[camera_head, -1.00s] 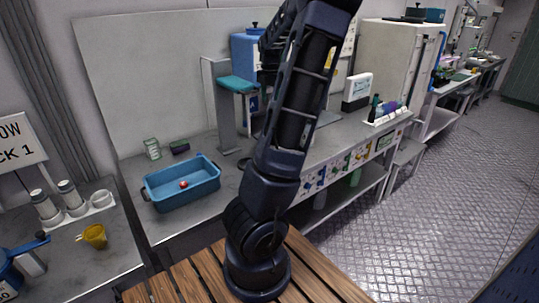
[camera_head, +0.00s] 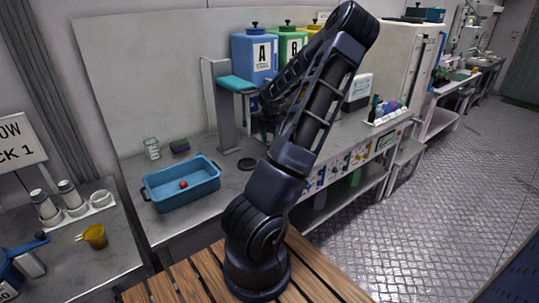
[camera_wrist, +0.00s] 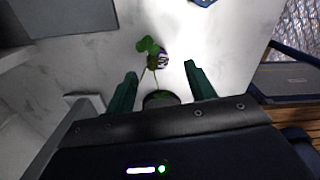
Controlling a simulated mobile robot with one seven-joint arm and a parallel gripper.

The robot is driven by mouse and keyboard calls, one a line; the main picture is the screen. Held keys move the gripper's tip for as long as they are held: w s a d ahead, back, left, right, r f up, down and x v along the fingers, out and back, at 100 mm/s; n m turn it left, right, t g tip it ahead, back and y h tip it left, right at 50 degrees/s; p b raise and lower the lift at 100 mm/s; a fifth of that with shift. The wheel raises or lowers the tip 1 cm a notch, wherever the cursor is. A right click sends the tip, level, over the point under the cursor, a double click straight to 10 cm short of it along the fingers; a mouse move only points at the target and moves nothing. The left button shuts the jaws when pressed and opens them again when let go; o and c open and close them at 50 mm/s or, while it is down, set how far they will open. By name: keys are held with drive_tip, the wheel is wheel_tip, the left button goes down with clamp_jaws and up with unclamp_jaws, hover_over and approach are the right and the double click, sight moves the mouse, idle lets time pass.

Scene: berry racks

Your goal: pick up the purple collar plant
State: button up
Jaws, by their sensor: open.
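A small plant (camera_wrist: 147,47) with green leaves and a thin stem shows in the wrist view. A small purple and white piece (camera_wrist: 163,59) sits beside its leaves, and a dark round pot (camera_wrist: 160,97) lies at its base, partly hidden by my gripper's body. My gripper (camera_wrist: 160,69) is open, with one green finger on each side of the stem and pot. Nothing is clearly gripped, and I cannot tell whether either finger touches the plant. In the head view my arm hides the plant.
A blue bin (camera_head: 182,184) with a red ball stands on the counter at left. A grey stand with a teal top (camera_head: 236,84) rises near my arm. Tanks marked A (camera_head: 254,58) and B (camera_head: 288,46) stand behind. A white rack (camera_head: 386,117) holds small items at right.

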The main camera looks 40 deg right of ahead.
drive_tip(key=shift+w+f, duration=0.15)
drive_tip(key=shift+f, duration=2.6)
drive_tip(key=c, duration=1)
